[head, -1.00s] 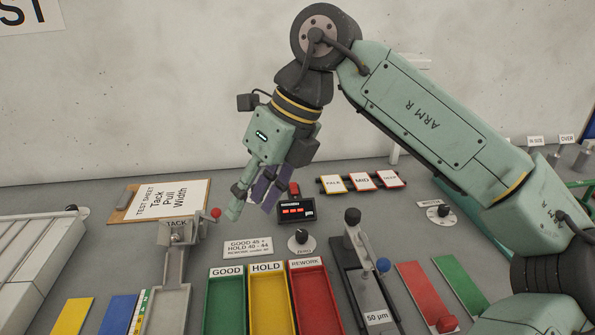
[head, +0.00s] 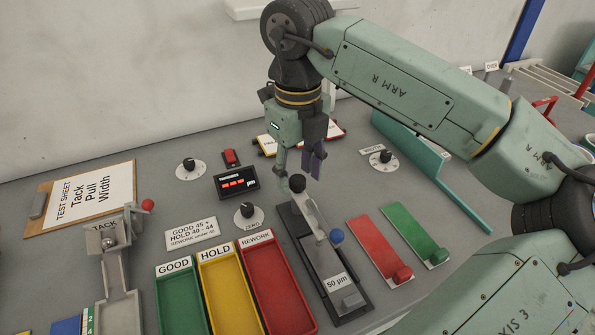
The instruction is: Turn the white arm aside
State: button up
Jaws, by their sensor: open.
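A gauge block fixture (head: 283,220) labelled "50 µm" stands on the bench right of the coloured trays.
Green, yellow and red trays (head: 277,285) stand left of the fixture. Red (head: 372,245) and green (head: 408,230) strips with end blocks lie to its right. A red-digit display (head: 236,182) and the zero dial (head: 248,211) sit left of my gripper. A teal rail (head: 440,175) lies behind right.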

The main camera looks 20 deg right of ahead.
jog(key=shift+f, duration=0.85)
jog(key=shift+c, duration=0.4)
grip_shut()
